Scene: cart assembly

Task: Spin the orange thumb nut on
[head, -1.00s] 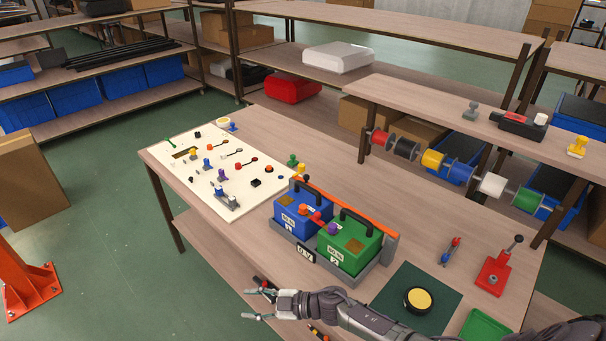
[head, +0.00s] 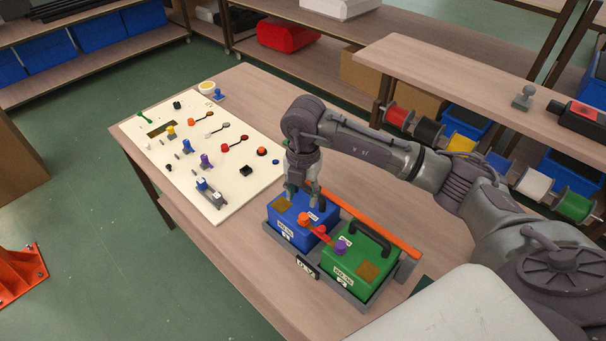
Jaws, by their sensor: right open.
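The orange thumb nut (head: 304,218) is at one end of a red link (head: 322,232) on top of the blue battery box (head: 284,228). The link's other end is at a purple nut (head: 340,247) on the green battery box (head: 347,266). I cannot tell how far the orange nut sits down on its post. My right gripper (head: 305,196) is open, points down over the blue box and is just behind the orange nut. It partly hides the blue box's handle. My left gripper is not in view.
Both boxes sit in a grey tray (head: 333,291) with an orange bar (head: 375,226) along its back. A white panel (head: 225,155) with switches and knobs lies to the left. Wire spools (head: 430,128) hang under a shelf behind my right arm. Bare table lies in front of the panel.

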